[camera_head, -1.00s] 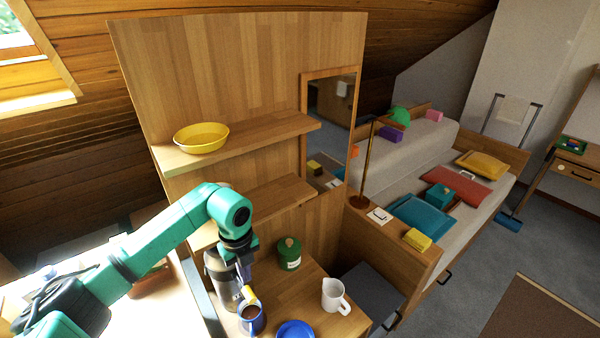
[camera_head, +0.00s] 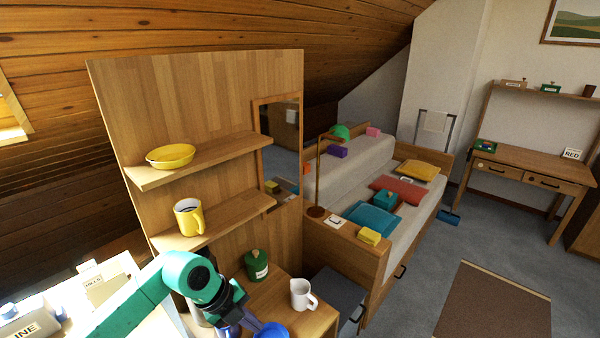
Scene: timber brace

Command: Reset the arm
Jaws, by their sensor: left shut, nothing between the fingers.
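My left arm (camera_head: 140,298) comes in from the lower left, with its teal wrist in front of the wooden cabinet. A yellow mug (camera_head: 187,222) stands on the lower shelf, above and apart from the arm. A green canister (camera_head: 257,268) and a white mug (camera_head: 300,298) stand to the right of the gripper. My right gripper is not in view.
A yellow bowl (camera_head: 171,156) sits on the upper shelf (camera_head: 228,150). A bed (camera_head: 413,217) with cushions stands to the right, and a desk (camera_head: 530,169) stands farther back. Open grey floor and a brown rug (camera_head: 494,308) lie at the lower right.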

